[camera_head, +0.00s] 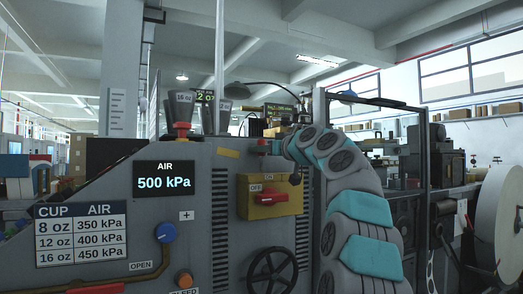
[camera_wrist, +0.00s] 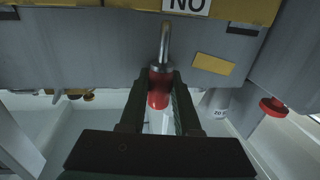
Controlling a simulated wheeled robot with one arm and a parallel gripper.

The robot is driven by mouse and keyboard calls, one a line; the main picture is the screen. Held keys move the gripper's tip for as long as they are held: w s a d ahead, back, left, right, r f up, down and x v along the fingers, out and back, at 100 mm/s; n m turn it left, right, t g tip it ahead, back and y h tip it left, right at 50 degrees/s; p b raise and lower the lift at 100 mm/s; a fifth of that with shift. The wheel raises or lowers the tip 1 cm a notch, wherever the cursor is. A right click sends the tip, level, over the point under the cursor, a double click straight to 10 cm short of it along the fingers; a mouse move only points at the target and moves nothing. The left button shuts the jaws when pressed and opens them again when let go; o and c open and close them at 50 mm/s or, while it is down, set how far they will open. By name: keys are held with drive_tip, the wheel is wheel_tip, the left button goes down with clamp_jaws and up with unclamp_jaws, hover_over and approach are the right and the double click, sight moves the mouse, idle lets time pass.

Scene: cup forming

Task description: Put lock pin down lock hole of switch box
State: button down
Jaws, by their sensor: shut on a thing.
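The yellow switch box (camera_head: 250,208) is on the front of the grey machine, with ON and OFF marks and a red lever (camera_head: 272,198) beside OFF. Its yellow face also shows along the top of the wrist view (camera_wrist: 110,16). My gripper (camera_wrist: 157,78) is shut on the lock pin, which has a red grip (camera_wrist: 159,90) and a bare metal shaft (camera_wrist: 165,42). The shaft points up in the wrist view, its tip just below the ON label. I cannot tell whether it touches the box. In the head view my gripper is above the box. I cannot make out the lock hole.
A black handwheel (camera_head: 272,271) is below the switch box. The AIR display (camera_head: 165,181) reads 500 kPa, left of a vent. A blue knob (camera_head: 165,232) is lower left. A red knob (camera_wrist: 272,107) and yellow plate (camera_wrist: 213,63) lie right of the pin in the wrist view.

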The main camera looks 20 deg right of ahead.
sight(262, 158)
drive_tip(key=shift+f+b, duration=1.65)
drive_tip(key=c, duration=0.5)
unclamp_jaws()
drive_tip(key=shift+c, duration=0.2)
drive_tip(key=shift+s, duration=0.15)
drive_tip(key=shift+s+d+b, duration=0.25)
drive_tip(key=shift+s+b, duration=0.05)
drive_tip(key=shift+s, duration=0.95)
drive_tip(key=shift+s+d+b, duration=0.3)
drive_tip(key=shift+s+b, duration=0.05)
drive_tip(key=shift+s, duration=0.9)
drive_tip(key=shift+s+d+b, duration=0.25)
drive_tip(key=shift+s+b, duration=0.05)
drive_tip(key=shift+s, duration=0.95)
